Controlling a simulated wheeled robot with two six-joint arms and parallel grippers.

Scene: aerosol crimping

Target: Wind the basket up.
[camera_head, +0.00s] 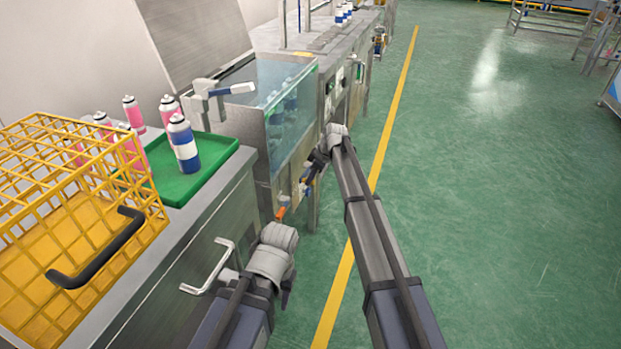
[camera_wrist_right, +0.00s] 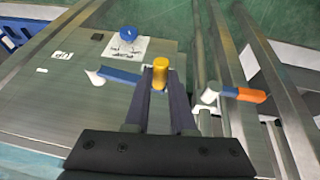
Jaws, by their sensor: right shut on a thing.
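My right gripper (camera_head: 307,180) is at the front side of the glass-walled water tank (camera_head: 298,128). In the right wrist view its fingers (camera_wrist_right: 161,100) are shut on a yellow cylindrical grip (camera_wrist_right: 160,68). Blue cans (camera_head: 283,103) show inside the tank through the glass; the basket around them is not clearly visible. My left gripper (camera_head: 286,298) is low beside the bench, mostly hidden behind its own wrist, and its jaws cannot be made out.
A blue lever (camera_wrist_right: 118,75) and an orange lever (camera_wrist_right: 245,95) flank the right gripper. A yellow wire crate (camera_head: 75,150) and a green tray (camera_head: 195,182) with spray cans (camera_head: 183,145) stand on the left bench. Green floor (camera_head: 480,220) is clear at right.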

